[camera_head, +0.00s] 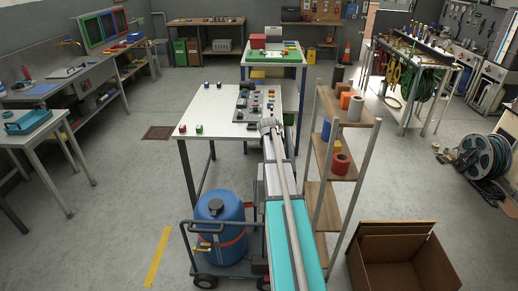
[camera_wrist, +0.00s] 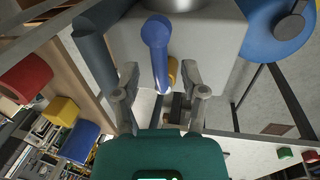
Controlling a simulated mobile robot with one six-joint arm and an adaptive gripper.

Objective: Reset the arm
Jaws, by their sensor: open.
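My gripper (camera_wrist: 160,92) is open in the wrist view, with its two fingers apart. No object is clamped between them. A blue rounded bar, which may be part of my own arm, shows beyond the fingertips, with a small yellow piece by its end. In the head view my arm (camera_head: 288,185) reaches forward to the near right edge of the white table (camera_head: 217,104). The fingers cannot be made out there.
A wooden shelf (camera_head: 345,150) with coloured rolls stands close on the right. A blue drum (camera_head: 217,222) on a cart is on the left. An open cardboard box (camera_head: 400,262) lies at lower right, near a hose reel (camera_head: 484,155). Small blocks and a dark tray are on the table.

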